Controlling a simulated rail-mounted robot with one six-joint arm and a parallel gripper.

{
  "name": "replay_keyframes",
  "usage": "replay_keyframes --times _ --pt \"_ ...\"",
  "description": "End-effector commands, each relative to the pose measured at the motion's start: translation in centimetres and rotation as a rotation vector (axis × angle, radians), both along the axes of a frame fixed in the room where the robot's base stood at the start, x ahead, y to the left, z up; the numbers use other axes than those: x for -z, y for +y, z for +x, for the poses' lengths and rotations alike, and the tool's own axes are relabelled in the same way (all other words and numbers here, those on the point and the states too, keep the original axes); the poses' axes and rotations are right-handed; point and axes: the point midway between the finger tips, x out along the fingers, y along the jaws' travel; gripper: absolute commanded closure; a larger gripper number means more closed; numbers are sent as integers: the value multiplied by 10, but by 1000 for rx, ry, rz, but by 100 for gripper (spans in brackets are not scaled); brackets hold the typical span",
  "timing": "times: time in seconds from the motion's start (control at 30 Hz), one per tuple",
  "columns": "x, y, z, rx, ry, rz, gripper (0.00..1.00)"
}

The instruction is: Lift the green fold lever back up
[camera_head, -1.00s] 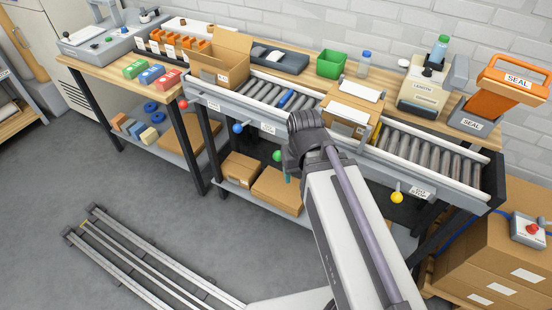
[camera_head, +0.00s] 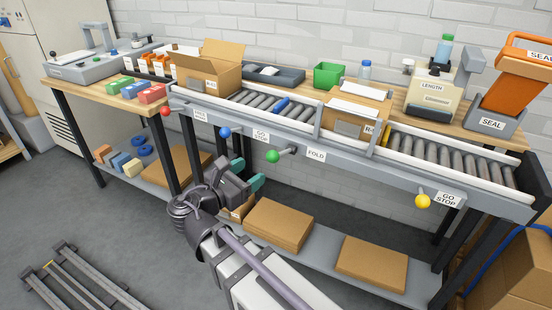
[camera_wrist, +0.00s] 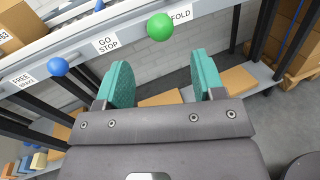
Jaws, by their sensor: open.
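The green fold lever (camera_head: 272,156) is a round green knob on a short stem at the front rail of the conveyor, beside the FOLD label (camera_head: 316,155). In the wrist view the green knob (camera_wrist: 160,27) sits beyond my fingertips, about midway between them. My gripper (camera_head: 250,172) has teal fingers and is below and a little left of the knob in the head view. In the wrist view my gripper (camera_wrist: 160,75) is spread open with nothing between its fingers. The knob is apart from the fingers.
A blue knob (camera_head: 224,132) is left of the green one, a red knob (camera_head: 166,111) further left, and a yellow knob (camera_head: 422,201) to the right. An open carton (camera_head: 212,75) and a second carton (camera_head: 352,118) stand on the conveyor. Flat boxes (camera_head: 278,222) lie on the lower shelf.

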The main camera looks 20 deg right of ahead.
Motion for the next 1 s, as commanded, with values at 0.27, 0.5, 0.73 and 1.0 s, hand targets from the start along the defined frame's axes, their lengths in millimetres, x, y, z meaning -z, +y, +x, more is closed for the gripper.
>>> replay_keyframes --times 0.27,0.5,0.73,1.0 --pt "1 -44 27 6 -1 3 38" --pt "1 -83 52 5 -1 4 38" --pt "1 -90 56 2 -1 3 38" --pt "1 -90 56 2 -1 3 54"
